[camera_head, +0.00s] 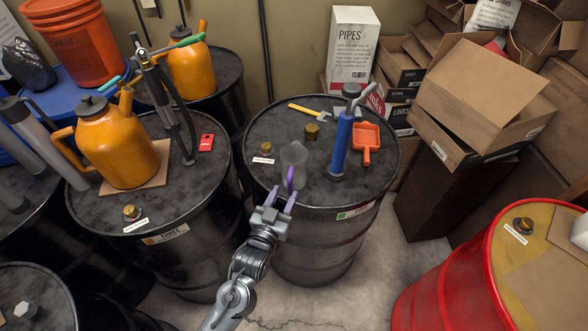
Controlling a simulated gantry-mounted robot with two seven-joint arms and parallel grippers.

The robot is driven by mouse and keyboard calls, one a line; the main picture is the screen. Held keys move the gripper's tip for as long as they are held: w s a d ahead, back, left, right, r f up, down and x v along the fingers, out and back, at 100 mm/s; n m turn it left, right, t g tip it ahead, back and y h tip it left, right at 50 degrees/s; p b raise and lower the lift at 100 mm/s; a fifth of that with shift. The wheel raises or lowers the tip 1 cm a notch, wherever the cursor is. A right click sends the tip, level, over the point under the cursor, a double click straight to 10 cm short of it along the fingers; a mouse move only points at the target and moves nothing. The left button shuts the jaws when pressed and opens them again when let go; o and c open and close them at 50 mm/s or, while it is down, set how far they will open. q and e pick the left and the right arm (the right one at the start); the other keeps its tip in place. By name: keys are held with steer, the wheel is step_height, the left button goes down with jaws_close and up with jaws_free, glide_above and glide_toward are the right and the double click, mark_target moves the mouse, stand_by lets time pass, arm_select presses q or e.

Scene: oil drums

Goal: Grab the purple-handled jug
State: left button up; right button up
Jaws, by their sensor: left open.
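The jug (294,156) is grey and see-through and stands upright on the black drum (250,185) in the middle. Its purple handle (290,178) is on the side facing me. My left gripper (280,196) is at the near rim of this drum, just in front of the handle. Its two purple-tinted fingers are open and point toward the jug. The fingertips are close to the handle; I cannot tell whether they touch it. My right gripper is not in view.
On the same drum, a blue pump (342,145) and an orange dustpan (366,139) stand right of the jug. An orange can (115,150) is on the left drum. Boxes (485,90) and a red drum (460,275) are right.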

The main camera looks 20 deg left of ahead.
mark_target(288, 185)
arm_select(q)
steer(key=shift+w+b, duration=0.3)
steer(key=shift+w, duration=2.35)
steer(key=shift+c, duration=0.2)
jaws_close()
